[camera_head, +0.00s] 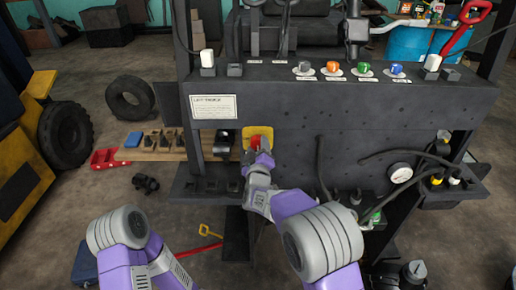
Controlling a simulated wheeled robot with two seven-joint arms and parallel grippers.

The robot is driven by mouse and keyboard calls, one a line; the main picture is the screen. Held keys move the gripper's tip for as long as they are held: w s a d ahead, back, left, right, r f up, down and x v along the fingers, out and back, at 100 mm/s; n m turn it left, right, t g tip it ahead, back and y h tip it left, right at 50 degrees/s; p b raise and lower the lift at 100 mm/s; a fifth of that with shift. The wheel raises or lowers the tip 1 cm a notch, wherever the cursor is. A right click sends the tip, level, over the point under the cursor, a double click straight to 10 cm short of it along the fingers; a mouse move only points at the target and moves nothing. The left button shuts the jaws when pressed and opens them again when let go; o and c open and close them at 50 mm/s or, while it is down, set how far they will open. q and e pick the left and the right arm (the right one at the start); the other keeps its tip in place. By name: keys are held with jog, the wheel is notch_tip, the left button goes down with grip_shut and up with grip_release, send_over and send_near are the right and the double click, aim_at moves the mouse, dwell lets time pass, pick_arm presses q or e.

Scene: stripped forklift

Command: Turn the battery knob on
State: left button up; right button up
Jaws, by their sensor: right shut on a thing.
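The battery knob (256,142) is red and sits on a yellow plate (248,133) on the front of the dark forklift panel. My right gripper (260,153) is at the knob from below and is shut on it. The fingers cover much of the knob, so its exact angle is hard to tell. My left arm comes in at the lower left, but its gripper is not in the picture.
A white label (214,107) is left of the plate. Black hoses and a gauge (400,172) are at right. Tyres (130,98) and a red crate (108,159) are on the floor at left.

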jog(key=shift+c, duration=0.5)
jog(key=m+b, duration=0.2)
jog(key=m, duration=0.1)
jog(key=shift+f+m+b, duration=0.1)
jog(key=shift+m+b, duration=0.3)
jog(key=m+b, duration=0.3)
jog(key=m, duration=0.2)
jog(key=m+b, duration=0.3)
jog(key=m, duration=0.1)
jog(key=shift+m, duration=0.4)
jog(key=m+b, duration=0.2)
jog(key=m, duration=0.2)
jog(key=shift+m, duration=0.3)
